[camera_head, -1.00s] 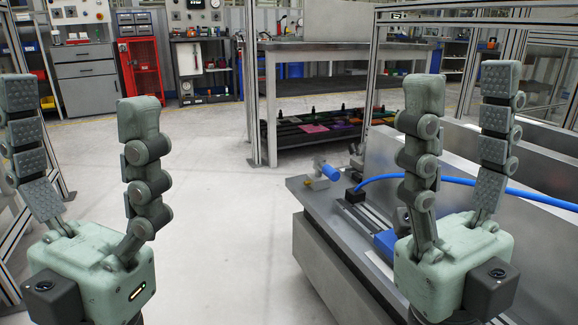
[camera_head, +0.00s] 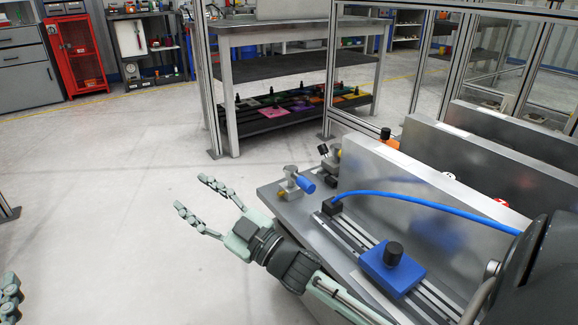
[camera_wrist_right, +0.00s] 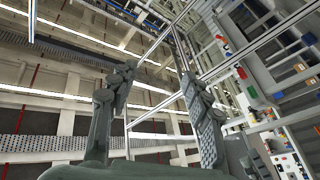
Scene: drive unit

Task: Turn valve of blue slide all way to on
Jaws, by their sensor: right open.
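The blue slide (camera_head: 391,270) is a blue block with a black knob (camera_head: 393,251), sitting on metal rails on the grey bench. A small valve (camera_head: 290,194) with a blue handle (camera_head: 305,184) stands at the bench's left end, close to the rail end. My right gripper (camera_head: 194,193) is open and empty, left of the valve and apart from it, its fingers pointing left. The wrist view shows its two spread fingers (camera_wrist_right: 155,105) with nothing between them. Only part of my left gripper (camera_head: 10,298) shows at the bottom left corner.
A blue hose (camera_head: 430,197) runs from a black end block (camera_head: 332,206) to the right. Upright metal panels (camera_head: 425,190) stand behind the rails. A framed workbench (camera_head: 290,35) is farther back. The floor to the left is clear.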

